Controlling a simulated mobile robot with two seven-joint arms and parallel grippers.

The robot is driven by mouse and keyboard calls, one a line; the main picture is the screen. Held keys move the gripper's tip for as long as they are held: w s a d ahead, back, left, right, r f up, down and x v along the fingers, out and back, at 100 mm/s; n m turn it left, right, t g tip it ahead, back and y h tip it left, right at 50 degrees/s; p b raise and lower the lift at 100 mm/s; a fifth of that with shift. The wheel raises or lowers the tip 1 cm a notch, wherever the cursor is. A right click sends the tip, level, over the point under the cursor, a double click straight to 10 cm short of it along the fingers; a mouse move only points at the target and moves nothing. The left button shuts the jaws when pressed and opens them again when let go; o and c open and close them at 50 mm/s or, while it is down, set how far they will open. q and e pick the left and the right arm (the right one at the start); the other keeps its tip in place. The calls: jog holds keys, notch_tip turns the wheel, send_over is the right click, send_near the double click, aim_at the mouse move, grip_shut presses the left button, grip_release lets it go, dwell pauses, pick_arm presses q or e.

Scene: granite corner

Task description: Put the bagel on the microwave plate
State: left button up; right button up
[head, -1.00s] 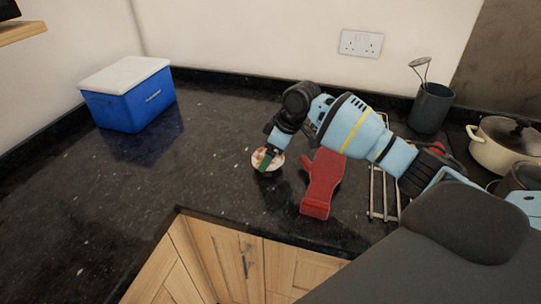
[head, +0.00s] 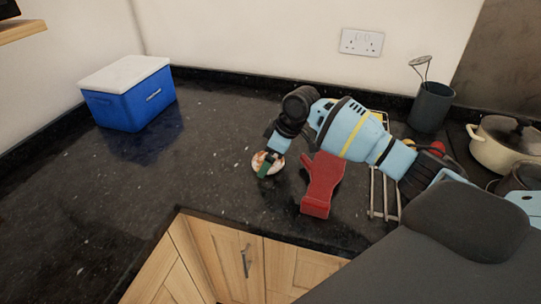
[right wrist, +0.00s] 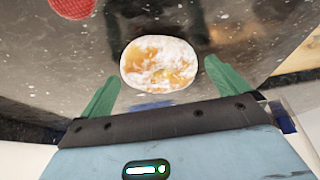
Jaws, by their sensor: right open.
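The bagel (head: 275,161), round and mottled white and orange-brown, lies on the dark counter near its inner corner. In the right wrist view the bagel (right wrist: 158,63) shows whole, just ahead of and partly between the two green fingertips. My right gripper (head: 265,170) is at the bagel in the head view, with a green finger in front of part of it. In the right wrist view my right gripper (right wrist: 163,72) is open, and I cannot tell whether a finger touches the bagel. No microwave plate can be made out. My left gripper is not in view.
A blue cooler with a white lid (head: 128,95) stands at the back left. A utensil pot (head: 431,107) and a cream pan (head: 499,144) stand right. The counter's left side is clear.

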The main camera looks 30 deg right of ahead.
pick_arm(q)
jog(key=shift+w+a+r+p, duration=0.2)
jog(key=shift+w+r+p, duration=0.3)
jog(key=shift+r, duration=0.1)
pick_arm(e)
jog(key=v, duration=1.2)
jog(key=shift+w, duration=0.1)
